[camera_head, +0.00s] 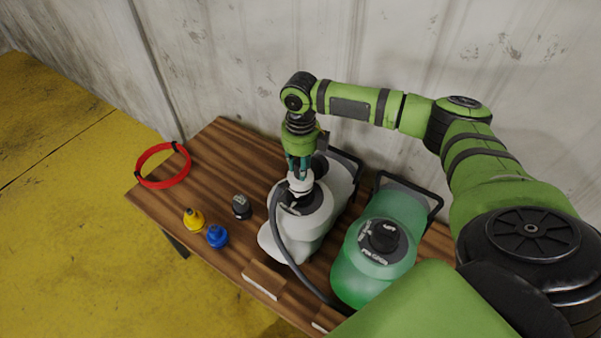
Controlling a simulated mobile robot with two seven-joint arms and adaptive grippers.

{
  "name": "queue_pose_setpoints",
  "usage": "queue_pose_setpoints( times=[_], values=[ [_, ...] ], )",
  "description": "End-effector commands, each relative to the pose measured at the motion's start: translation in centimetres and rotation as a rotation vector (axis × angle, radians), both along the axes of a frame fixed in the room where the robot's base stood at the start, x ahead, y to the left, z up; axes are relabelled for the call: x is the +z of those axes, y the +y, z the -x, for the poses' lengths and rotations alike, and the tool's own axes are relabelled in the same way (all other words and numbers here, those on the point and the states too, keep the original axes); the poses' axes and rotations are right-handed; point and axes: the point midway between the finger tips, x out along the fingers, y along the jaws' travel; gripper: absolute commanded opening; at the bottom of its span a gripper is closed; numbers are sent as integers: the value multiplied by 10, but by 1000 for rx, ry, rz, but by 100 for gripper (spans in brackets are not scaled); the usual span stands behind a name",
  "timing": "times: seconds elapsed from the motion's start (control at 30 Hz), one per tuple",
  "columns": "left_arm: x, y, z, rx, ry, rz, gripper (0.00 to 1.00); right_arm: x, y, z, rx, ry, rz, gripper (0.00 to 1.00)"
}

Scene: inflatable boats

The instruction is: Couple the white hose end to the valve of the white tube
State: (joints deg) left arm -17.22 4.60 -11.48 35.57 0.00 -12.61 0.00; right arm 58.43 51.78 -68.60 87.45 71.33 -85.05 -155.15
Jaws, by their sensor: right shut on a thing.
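The white tube (310,233) lies on the wooden table, with a dark round fitting and lettering on its top. My right gripper (299,172) points down over it and is shut on the white hose end (300,185). The hose end is right above or on the top of the white tube, where the valve is hidden behind it. I cannot tell whether the hose end is seated in the valve or only close to it. A dark grey hose (284,250) runs from it down across the tube's left side toward the table's front. My left gripper is not in view.
A green tube (349,272) with a black knob (383,236) lies close on the right. Yellow (193,219), blue (217,236) and black (241,207) fittings stand on the left. A red ring (184,172) overhangs the table's (222,150) left edge. A wall stands behind.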

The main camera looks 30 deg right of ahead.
Motion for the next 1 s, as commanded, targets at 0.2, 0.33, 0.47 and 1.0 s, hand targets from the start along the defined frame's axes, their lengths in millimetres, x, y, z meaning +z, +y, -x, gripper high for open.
queue_pose_setpoints(
  times=[0.2, 0.33, 0.47, 1.0],
  values=[
    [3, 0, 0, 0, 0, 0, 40, 0, 0, -1, 0, -1, 0, 0],
    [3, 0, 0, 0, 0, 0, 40, 0, 0, -1, 0, -1, 0, 0],
    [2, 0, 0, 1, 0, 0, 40, -1, 0, 0, 0, -1, 0, 0],
    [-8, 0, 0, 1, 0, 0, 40, -22, 0, 0, 0, -1, 0, 0]
  ],
)
